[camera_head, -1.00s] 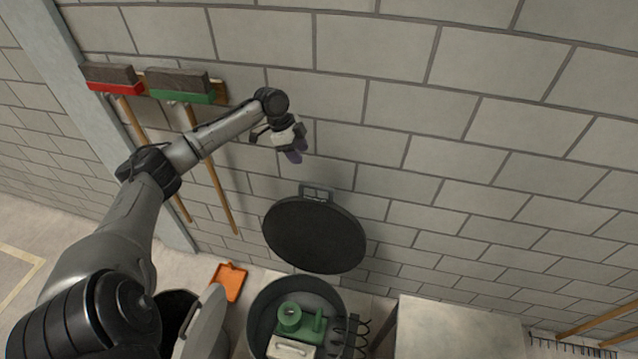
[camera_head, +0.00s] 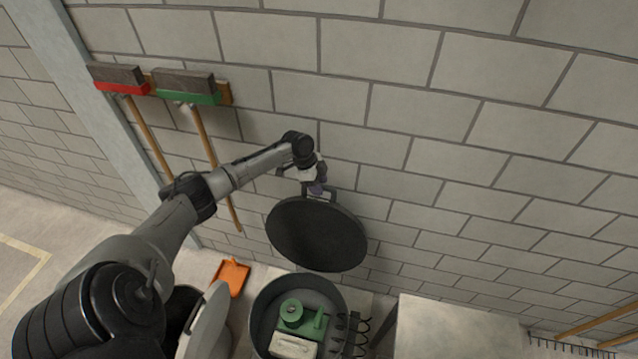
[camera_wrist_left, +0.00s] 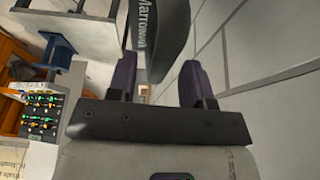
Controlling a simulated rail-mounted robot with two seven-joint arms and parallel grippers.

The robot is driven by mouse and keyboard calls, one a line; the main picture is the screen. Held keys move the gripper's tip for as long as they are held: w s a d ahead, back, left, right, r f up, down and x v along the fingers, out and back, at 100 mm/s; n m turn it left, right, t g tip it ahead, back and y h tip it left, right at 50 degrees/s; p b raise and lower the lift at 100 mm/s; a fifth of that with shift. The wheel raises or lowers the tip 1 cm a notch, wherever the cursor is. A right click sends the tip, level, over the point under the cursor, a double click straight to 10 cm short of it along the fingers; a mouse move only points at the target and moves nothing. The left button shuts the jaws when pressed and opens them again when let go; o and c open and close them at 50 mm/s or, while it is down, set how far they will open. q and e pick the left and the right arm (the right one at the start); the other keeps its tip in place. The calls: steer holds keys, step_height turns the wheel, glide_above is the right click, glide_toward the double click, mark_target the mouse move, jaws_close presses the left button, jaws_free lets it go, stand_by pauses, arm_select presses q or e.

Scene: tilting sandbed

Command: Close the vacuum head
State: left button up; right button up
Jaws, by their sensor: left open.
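The vacuum head is a round black lid (camera_head: 316,235) that stands open, tilted up against the wall behind its drum (camera_head: 262,318). Inside the drum sit a green motor part (camera_head: 292,312) and a pale box. My left gripper (camera_head: 318,188) is at the lid's upper edge by its hinge or latch bracket, which it partly hides. In the left wrist view the two purple fingers (camera_wrist_left: 157,82) are apart, and the dark lid edge (camera_wrist_left: 163,38) with white lettering shows beyond and between them. I cannot tell whether they touch it. My right gripper is out of view.
Brooms with a red head (camera_head: 120,80) and a green head (camera_head: 187,88) hang on the block wall at left. An orange dustpan (camera_head: 231,277) lies on the floor. A grey bench top (camera_head: 455,328) stands right of the drum. Black hooks (camera_head: 353,335) are beside the drum.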

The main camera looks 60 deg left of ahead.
arm_select(q)
steer(key=shift+f, duration=0.1)
jaws_close()
stand_by(0.5)
